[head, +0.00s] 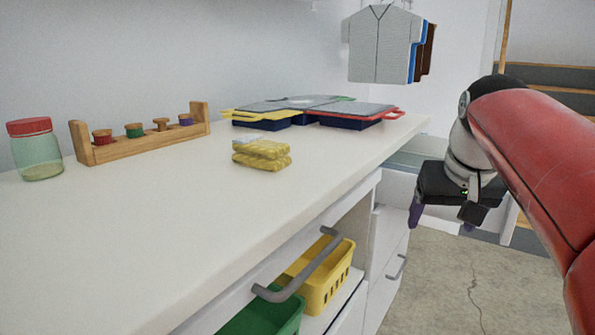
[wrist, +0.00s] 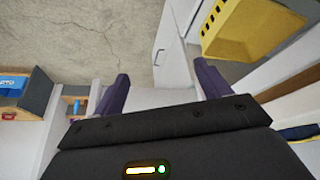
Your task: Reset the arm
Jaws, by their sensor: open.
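My gripper (head: 440,215) hangs at the end of my red arm, to the right of the counter and over the floor, in the head view. In the wrist view my gripper's two purple fingers (wrist: 160,92) stand wide apart with nothing between them. My gripper is open and empty, and touches nothing that I can see.
The white counter (head: 150,220) carries a jar (head: 40,155), a wooden spool rack (head: 150,140), yellow sponges (head: 262,155) and trays (head: 350,115). Shirts (head: 380,45) hang behind. Concrete floor (head: 470,285) is clear.

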